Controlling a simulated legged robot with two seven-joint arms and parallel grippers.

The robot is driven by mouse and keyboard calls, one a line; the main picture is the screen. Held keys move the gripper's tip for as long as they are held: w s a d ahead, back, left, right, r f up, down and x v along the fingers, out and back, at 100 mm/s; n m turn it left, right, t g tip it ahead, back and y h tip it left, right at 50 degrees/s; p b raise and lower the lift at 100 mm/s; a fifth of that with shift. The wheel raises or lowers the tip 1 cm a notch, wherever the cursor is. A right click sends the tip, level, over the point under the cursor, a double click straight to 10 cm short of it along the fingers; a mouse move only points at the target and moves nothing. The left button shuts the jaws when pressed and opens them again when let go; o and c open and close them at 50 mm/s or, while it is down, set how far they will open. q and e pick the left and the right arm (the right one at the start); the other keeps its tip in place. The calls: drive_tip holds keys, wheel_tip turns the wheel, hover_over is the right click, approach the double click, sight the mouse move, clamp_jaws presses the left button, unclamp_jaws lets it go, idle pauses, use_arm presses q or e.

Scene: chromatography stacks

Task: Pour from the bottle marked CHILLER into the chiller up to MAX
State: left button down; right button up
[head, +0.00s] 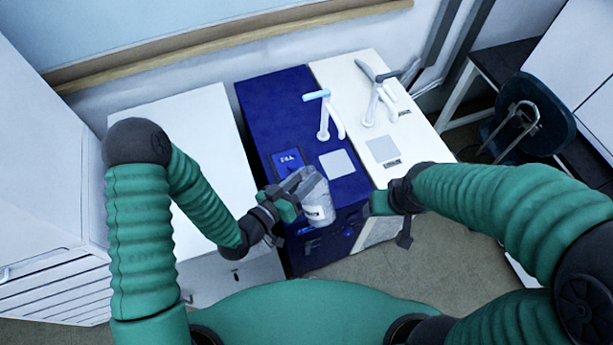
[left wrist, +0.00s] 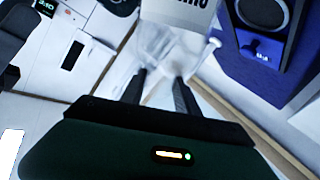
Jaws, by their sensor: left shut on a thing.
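My left gripper (head: 296,194) is shut on a clear bottle (head: 318,203) with a white label; the lettering is too small to read. The bottle is held above the front part of a dark blue cabinet (head: 265,108) and looks slightly tilted. In the left wrist view the bottle (left wrist: 160,45) sits between the two dark fingertips (left wrist: 160,90), its label cut off at the top. I cannot tell which unit is the chiller, and no MAX mark is readable. My right gripper (head: 392,210) is at the front of the white unit, holding nothing visible; its jaws are unclear.
A white cabinet (head: 345,85) with a white spout and grey plate adjoins the blue one on the right. The blue one bears a white spout with a light-blue top (head: 325,115). A white bench (head: 185,120) stands left. A dark chair (head: 535,115) is at right.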

use_arm(q)
drive_tip(key=shift+r, duration=0.1)
drive_tip(key=shift+w+n+p, duration=0.15)
drive_tip(key=shift+n+p, duration=0.15)
drive_tip(key=shift+f, duration=0.25)
drive_tip(key=shift+f+n+g+p, duration=0.15)
drive_tip(key=shift+n+g+p, duration=0.15)
drive_tip(key=shift+n+g, duration=0.15)
drive_tip(key=shift+f, duration=0.2)
drive_tip(key=shift+w+a+f+n, duration=0.1)
drive_tip(key=shift+f+n, duration=0.2)
drive_tip(key=shift+n, duration=0.25)
drive_tip(key=shift+g, duration=0.25)
